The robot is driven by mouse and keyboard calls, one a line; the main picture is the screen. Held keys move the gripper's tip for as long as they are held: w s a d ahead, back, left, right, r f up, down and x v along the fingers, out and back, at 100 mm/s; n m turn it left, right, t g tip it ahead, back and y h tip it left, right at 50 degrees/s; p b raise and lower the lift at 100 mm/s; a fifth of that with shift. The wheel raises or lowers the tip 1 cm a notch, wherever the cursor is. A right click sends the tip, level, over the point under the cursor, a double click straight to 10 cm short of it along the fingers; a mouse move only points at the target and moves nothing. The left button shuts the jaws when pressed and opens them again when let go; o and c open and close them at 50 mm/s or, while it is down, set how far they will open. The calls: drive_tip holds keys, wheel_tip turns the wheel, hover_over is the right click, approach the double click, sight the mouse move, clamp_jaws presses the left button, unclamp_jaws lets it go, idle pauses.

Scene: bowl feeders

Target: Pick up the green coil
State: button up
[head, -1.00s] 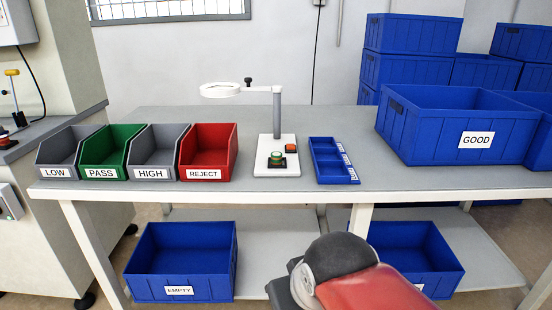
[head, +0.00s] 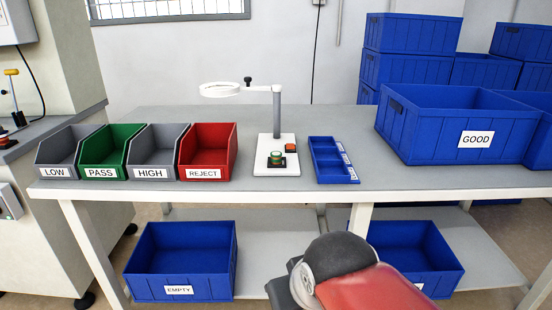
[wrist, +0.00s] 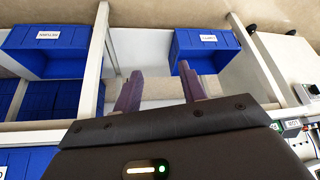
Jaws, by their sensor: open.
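The green coil (head: 277,157) is a small round piece with a green band. It sits on a black square on the white base of the magnifier stand (head: 277,110), on the grey bench. My gripper (wrist: 161,88) shows in the wrist view with its two fingers apart and nothing between them. It is out of the head view, where only my arm shows at the bottom, in front of the bench. I cannot make out the coil in the wrist view.
An orange-red square piece (head: 292,147) lies beside the coil. A blue divided tray (head: 333,160) stands to its right, then the GOOD crate (head: 450,120). To the left are the REJECT (head: 208,152), HIGH (head: 157,152), PASS (head: 109,152) and LOW (head: 66,152) bins. Bare bench lies between.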

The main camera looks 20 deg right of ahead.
drive_tip(key=shift+o, duration=1.4)
drive_tip(key=w+d+r+n+y, duration=0.1)
drive_tip(key=w+d+r, duration=0.2)
drive_tip(key=w+r, duration=0.7)
drive_tip(key=w, duration=0.3)
drive_tip(key=shift+w+r, duration=0.15)
drive_tip(key=shift+r, duration=0.2)
drive_tip(key=n+y+p, duration=0.1)
drive_tip(key=n+y, duration=0.1)
drive_tip(key=n, duration=0.2)
approach(277, 154)
drive_tip(key=w, duration=0.2)
drive_tip(key=f, duration=0.2)
drive_tip(key=w+a+f, duration=0.1)
drive_tip(key=f, duration=0.1)
drive_tip(key=a+f, duration=0.1)
drive_tip(key=f, duration=0.1)
drive_tip(key=shift+w+f+b, duration=0.3)
drive_tip(key=shift+f+b, duration=0.05)
drive_tip(key=shift+f, duration=0.05)
drive_tip(key=shift+w+a+f, duration=0.15)
drive_tip(key=shift+w+f, duration=0.1)
drive_tip(key=shift+f, duration=0.15)
